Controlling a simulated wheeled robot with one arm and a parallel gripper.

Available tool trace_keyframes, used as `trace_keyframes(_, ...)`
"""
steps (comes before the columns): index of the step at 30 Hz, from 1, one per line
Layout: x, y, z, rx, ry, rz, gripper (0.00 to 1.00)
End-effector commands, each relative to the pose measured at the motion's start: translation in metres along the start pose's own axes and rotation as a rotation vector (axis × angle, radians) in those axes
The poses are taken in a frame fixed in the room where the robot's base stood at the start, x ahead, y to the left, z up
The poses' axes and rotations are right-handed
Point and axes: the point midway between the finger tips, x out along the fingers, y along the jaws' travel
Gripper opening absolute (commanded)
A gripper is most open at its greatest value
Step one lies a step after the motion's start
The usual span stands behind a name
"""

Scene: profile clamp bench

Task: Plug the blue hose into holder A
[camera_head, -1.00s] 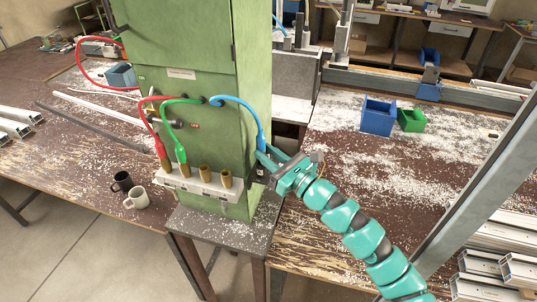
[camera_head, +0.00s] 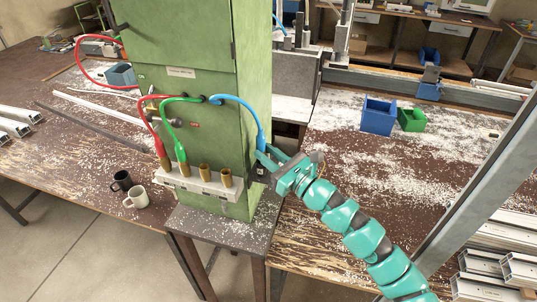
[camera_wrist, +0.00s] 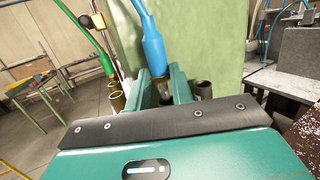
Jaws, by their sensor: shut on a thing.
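The blue hose (camera_head: 243,103) runs from the green cabinet in an arc down to my gripper (camera_head: 262,157). My gripper is shut on its lower end, beside the cabinet's right front edge. In the wrist view the blue hose end (camera_wrist: 152,42) stands nearly upright between the fingers (camera_wrist: 161,88). Its tip is partly hidden by the fingers. On the white rail (camera_head: 190,181), two brass holders stand empty, the left one (camera_head: 204,172) and the right one (camera_head: 226,177). A dark round socket (camera_wrist: 204,89) shows right of the fingers in the wrist view. I cannot read which holder is A.
The red hose (camera_head: 159,146) and green hose (camera_head: 180,150) end in the rail's two left holders. The cabinet (camera_head: 185,40) stands close behind my gripper. Two mugs (camera_head: 137,198) are on the left table. Blue and green bins (camera_head: 378,116) stand on the right table.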

Motion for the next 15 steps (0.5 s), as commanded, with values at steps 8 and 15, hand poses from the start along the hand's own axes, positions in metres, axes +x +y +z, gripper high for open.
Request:
trace_keyframes(8,-0.0005,0.0,-0.003,-0.001,0.0,0.0,0.0)
trace_keyframes(15,-0.001,0.0001,-0.0063,0.001,-0.001,0.0,0.0)
